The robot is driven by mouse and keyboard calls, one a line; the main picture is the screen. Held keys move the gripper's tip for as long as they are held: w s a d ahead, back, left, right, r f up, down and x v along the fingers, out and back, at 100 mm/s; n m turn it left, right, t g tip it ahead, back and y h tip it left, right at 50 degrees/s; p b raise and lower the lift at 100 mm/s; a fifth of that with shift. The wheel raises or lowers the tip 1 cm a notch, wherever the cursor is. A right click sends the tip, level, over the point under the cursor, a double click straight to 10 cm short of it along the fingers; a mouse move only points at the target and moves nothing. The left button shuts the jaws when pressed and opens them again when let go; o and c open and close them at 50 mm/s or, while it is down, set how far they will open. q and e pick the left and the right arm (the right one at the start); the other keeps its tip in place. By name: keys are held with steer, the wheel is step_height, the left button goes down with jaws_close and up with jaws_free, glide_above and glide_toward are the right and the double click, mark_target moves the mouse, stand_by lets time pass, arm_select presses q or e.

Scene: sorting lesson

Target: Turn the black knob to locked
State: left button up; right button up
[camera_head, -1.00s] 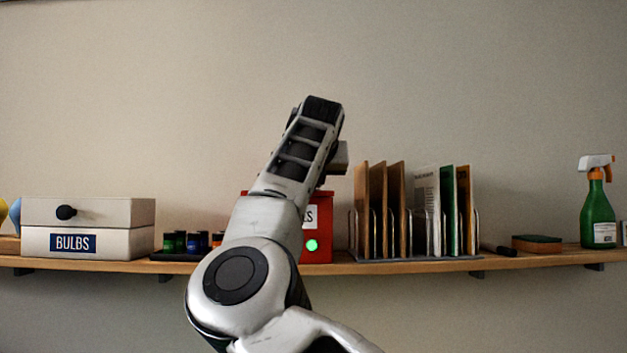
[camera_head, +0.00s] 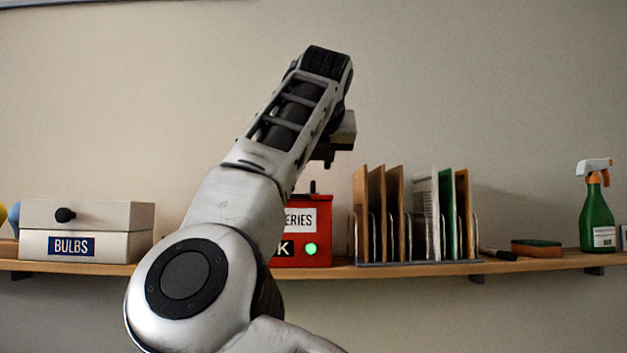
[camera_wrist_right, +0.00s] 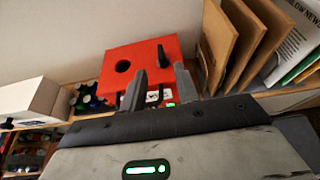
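A red box (camera_head: 290,262) with a partly covered label ending in "ERIES" and a lit green light stands on the shelf. A small black upright knob (camera_head: 313,187) sits on its top. In the right wrist view the red box (camera_wrist_right: 143,56) shows a round dark hole and the black knob (camera_wrist_right: 161,58) to its right. My right gripper (camera_head: 324,158) is above the red box, apart from the knob. In the wrist view its two fingers (camera_wrist_right: 160,84) are spread with nothing between them. My right arm hides the left part of the red box. My left gripper is out of view.
A white box (camera_head: 110,247) labelled "BULBS", with a round black knob on its front, stands at left. A file rack (camera_head: 420,262) with upright folders stands close right of the red box. A sponge (camera_head: 537,246) and spray bottle (camera_head: 598,218) are further right on the shelf (camera_head: 400,270).

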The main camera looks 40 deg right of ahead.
steer(key=v, duration=0.6)
steer(key=shift+s+a, duration=0.2)
steer(key=shift+s, duration=0.05)
